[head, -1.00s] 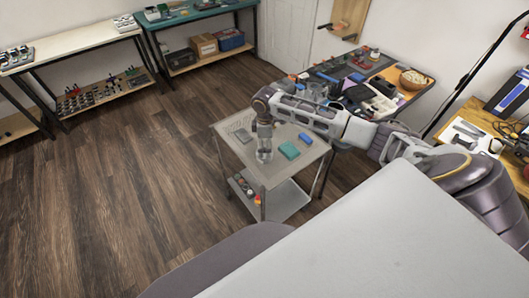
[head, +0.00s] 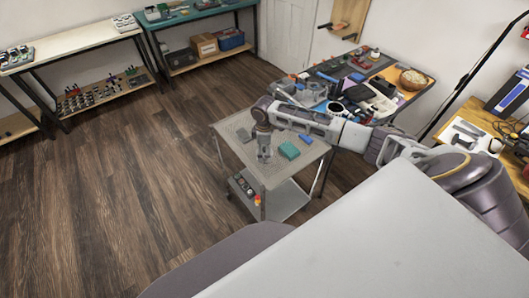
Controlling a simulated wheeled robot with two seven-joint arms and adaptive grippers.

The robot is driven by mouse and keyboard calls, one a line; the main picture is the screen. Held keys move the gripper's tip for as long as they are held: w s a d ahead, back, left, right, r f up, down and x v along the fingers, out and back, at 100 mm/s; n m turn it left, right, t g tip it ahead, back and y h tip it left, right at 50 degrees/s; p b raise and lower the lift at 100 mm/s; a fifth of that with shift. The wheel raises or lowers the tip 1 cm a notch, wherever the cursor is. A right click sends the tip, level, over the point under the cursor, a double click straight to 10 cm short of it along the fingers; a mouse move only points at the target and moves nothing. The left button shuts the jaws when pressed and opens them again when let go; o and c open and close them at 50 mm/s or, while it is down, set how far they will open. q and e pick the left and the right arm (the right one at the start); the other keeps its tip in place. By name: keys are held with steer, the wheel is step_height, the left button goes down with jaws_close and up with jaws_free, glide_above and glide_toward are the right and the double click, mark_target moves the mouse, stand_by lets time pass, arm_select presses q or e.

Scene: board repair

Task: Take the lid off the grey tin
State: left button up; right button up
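My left gripper is not in view.
A teal block (head: 289,150) and a small blue block (head: 305,138) lie on the cart, right of my gripper. The cart's lower shelf (head: 286,203) holds small items. The dark workbench (head: 408,98) is crowded. The wooden floor at left is clear.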

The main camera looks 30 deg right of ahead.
mark_target(264, 148)
steer(key=c, duration=0.5)
steer(key=shift+r, duration=5)
steer(key=shift+w+a, duration=0.1)
